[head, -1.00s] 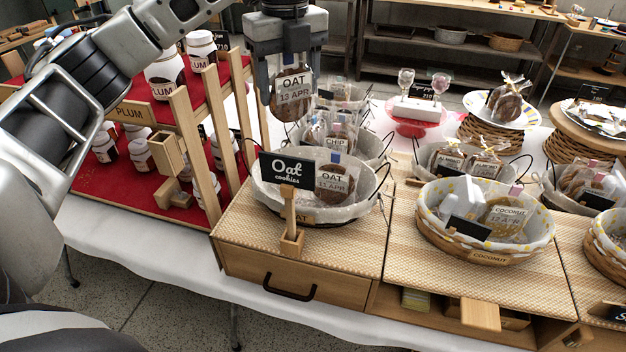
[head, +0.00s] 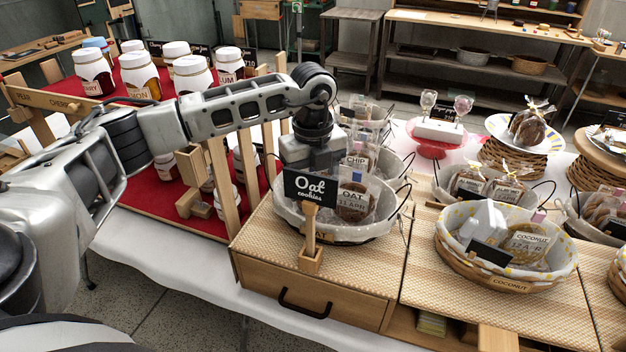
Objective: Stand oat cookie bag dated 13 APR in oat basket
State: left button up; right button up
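The oat basket (head: 376,232), lined with white cloth, stands on the woven-topped wooden stand. My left gripper (head: 314,160) points down into its left part, behind the black "Oat cookies" sign (head: 310,187). Its fingertips are hidden by the sign, so I cannot see whether they are open or shut. The bag dated 13 APR is not visible now. Another oat cookie bag (head: 353,203), its date seeming to read 11 APR, stands in the basket to the right of the gripper. My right gripper is out of view.
A chip basket stands close behind, with a chip bag (head: 356,163) in it. The coconut basket (head: 484,273) is to the right. Wooden posts and a red-covered jar shelf (head: 140,103) stand left, beneath and behind my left arm. Bare stand top lies between the baskets.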

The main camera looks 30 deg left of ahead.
pick_arm(q)
jog(key=shift+f, duration=0.2)
jog(key=o, duration=0.7)
jog(key=shift+r, duration=0.1)
notch_tip(320, 180, up, 12)
jog(key=shift+r+b, duration=0.15)
jog(key=shift+b, duration=0.2)
